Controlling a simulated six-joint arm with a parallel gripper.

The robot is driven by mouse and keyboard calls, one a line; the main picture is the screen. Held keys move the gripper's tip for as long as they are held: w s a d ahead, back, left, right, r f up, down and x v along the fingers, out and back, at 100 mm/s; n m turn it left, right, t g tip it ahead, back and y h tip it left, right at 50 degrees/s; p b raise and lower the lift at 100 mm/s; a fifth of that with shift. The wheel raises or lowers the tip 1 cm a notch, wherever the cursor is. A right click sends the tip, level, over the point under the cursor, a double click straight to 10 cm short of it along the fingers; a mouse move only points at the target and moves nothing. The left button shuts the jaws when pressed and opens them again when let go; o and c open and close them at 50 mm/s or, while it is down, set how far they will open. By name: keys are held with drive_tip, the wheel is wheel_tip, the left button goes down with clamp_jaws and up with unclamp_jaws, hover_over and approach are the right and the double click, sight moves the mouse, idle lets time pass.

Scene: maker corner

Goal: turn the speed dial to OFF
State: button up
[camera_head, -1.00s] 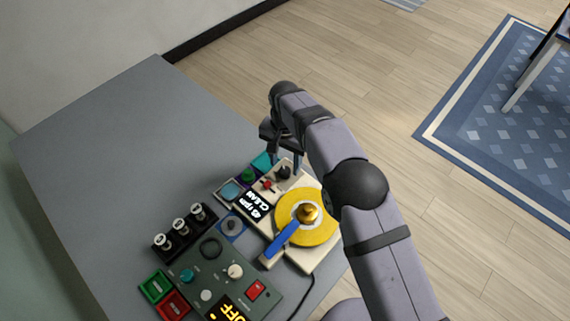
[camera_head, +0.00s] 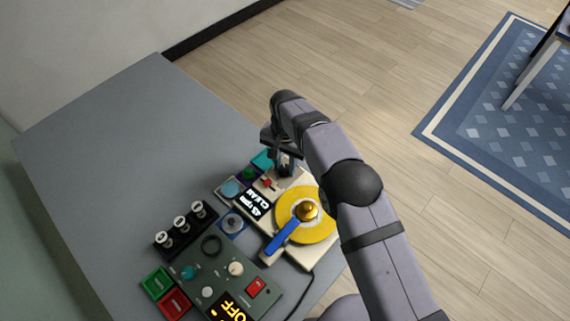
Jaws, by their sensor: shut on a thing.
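The cream machine (camera_head: 272,257) with a yellow disc (camera_head: 291,222) and a blue arm (camera_head: 282,237) stands near the table's right edge. Its small black display (camera_head: 257,204) reads "CLEAN" under a line that looks like "45 rpm". The black dial (camera_head: 286,173) is at the machine's far corner. My gripper (camera_head: 285,165) is down over this dial with its fingers shut on it. The fingers hide most of the dial, so its pointer and markings cannot be read.
A red knob (camera_head: 267,184) sits close left of my gripper. Green, blue and teal pieces, a black rack with several white-topped bottles (camera_head: 182,227), and a dark green control box (camera_head: 217,278) with an orange "OFF" readout lie further left and nearer. The table's far left is clear.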

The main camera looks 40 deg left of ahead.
drive_tip(key=shift+n, duration=0.3)
drive_tip(key=shift+n+b, duration=0.8)
drive_tip(key=shift+n, duration=0.4)
drive_tip(key=n+b, duration=0.1)
drive_tip(key=n, duration=0.1)
drive_tip(key=shift+n, duration=0.3)
drive_tip(key=n, duration=0.6)
drive_tip(key=shift+b, duration=0.3)
drive_tip(key=n, duration=0.6)
drive_tip(key=shift+r+n, duration=0.1)
drive_tip(key=shift+n, duration=0.2)
drive_tip(key=n, duration=0.5)
drive_tip(key=shift+n, duration=0.3)
drive_tip(key=o, duration=1)
